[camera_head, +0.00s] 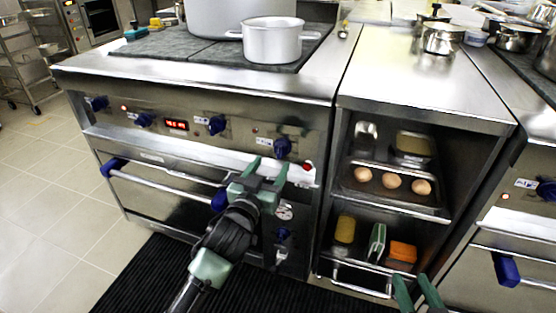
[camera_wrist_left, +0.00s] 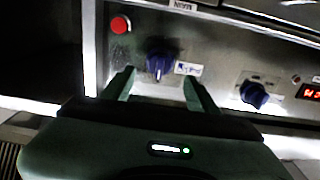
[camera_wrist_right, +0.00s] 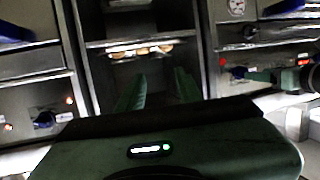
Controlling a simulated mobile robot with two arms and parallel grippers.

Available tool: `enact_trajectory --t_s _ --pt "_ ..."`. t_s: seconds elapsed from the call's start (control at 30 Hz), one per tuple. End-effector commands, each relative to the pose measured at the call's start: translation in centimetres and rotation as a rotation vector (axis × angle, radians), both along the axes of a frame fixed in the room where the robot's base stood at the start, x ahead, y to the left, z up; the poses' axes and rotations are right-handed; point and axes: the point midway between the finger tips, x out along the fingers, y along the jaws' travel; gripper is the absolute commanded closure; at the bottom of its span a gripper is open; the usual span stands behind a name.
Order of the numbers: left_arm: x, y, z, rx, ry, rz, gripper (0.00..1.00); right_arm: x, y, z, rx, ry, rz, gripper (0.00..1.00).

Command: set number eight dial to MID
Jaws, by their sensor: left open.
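A blue dial (camera_head: 282,147) sits on the stove's front panel, at the right end of the row. It also shows in the left wrist view (camera_wrist_left: 159,64), where the picture is upside down, with its pointer ridge roughly vertical. The small label beside it is too blurred to read, so I cannot tell which dial is number eight. My left gripper (camera_head: 267,170) is open just in front of and below this dial; in the left wrist view its fingers stand either side of it, apparently not touching. My right gripper (camera_head: 417,291) is open and empty, low before the shelf unit.
Other blue dials (camera_head: 217,125) and a red display (camera_head: 176,125) line the panel. A red button (camera_head: 307,167) is right of the dial. An oven handle bar (camera_head: 165,184) runs below. Pots (camera_head: 271,40) stand on top. The open shelves (camera_head: 400,207) hold eggs and sponges.

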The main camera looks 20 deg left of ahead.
Motion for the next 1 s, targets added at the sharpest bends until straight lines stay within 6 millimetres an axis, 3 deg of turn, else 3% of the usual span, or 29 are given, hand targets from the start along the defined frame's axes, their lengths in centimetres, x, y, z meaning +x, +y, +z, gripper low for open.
enact_trajectory --t_s 0.2,0.4,0.77,0.8,1.0 --pt "3.6 -0.1 -0.1 0.002 -0.001 0.000 0.41 1.1 0.8 3.4 0.047 -0.188 0.013 0.65" --pt "5.6 -0.2 -0.1 0.001 0.001 0.000 0.41 1.3 1.2 6.0 0.081 -0.317 0.021 0.65" --pt "6.3 -0.2 -0.1 0.001 0.002 0.000 0.41 1.3 1.3 7.0 0.092 -0.360 0.023 0.65" --pt "6.3 -0.2 -0.1 0.001 0.002 0.000 0.44 1.3 1.3 7.0 0.092 -0.360 0.023 0.65" --pt "6.2 -0.2 -0.1 0.001 0.002 0.000 0.99 1.3 1.3 7.0 0.092 -0.360 0.023 0.65"
